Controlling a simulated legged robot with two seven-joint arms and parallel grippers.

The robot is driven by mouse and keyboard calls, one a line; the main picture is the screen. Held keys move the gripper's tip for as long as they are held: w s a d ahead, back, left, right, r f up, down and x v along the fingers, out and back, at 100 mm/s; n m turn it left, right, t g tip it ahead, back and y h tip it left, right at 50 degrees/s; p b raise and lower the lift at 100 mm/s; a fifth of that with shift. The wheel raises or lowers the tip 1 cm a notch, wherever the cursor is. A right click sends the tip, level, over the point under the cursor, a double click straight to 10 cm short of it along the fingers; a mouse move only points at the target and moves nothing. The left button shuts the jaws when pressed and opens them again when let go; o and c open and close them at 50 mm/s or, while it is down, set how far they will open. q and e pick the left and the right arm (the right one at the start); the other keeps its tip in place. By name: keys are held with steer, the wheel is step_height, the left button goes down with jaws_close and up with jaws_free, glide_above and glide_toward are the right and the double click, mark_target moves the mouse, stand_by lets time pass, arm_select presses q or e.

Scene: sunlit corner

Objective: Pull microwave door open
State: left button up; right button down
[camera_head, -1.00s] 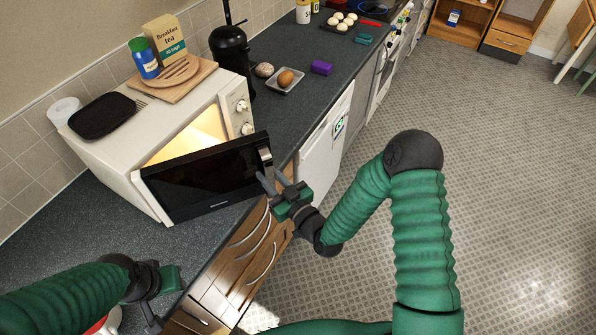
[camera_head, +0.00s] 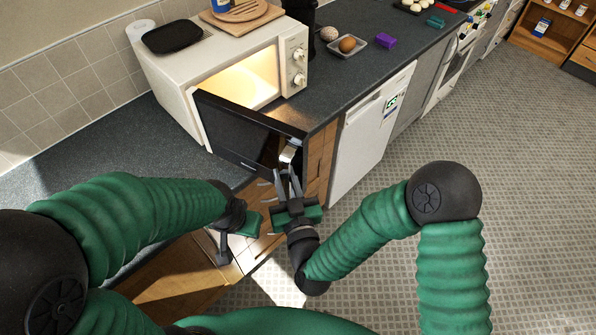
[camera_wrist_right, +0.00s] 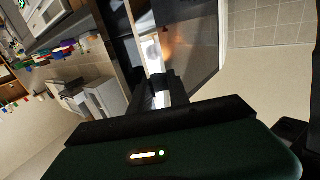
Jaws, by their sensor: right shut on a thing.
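The white microwave (camera_head: 222,50) stands on the counter with its lit inside showing. Its dark door (camera_head: 240,135) stands partly open, swung out over the counter's front edge, hinged at the left. The light handle (camera_head: 289,152) is at the door's free end. My right gripper (camera_head: 286,174) is shut on the handle. The wrist view also shows the light handle (camera_wrist_right: 153,55) between the dark fingers (camera_wrist_right: 161,88). My left gripper (camera_head: 240,232) is below the door, apart from it, at the counter's front edge; its finger opening is unclear.
A black tray (camera_head: 173,37) and a wooden board (camera_head: 248,14) lie on the microwave. A small dish with a brown item (camera_head: 347,45) and a purple block (camera_head: 386,41) sit on the counter to the right. Wooden cabinets lie under the door. The floor at right is clear.

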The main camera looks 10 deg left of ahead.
steer(key=shift+s, duration=0.1)
stand_by(0.3)
steer(key=c, duration=1.2)
jaws_free()
steer(key=shift+a, duration=0.1)
steer(key=b+v, duration=0.1)
steer(key=v, duration=0.5)
steer(key=shift+s+f+b, duration=0.15)
steer(key=shift+s+b, duration=0.15)
steer(key=shift+s+d, duration=0.3)
steer(key=shift+s, duration=0.05)
steer(key=shift+c, duration=0.2)
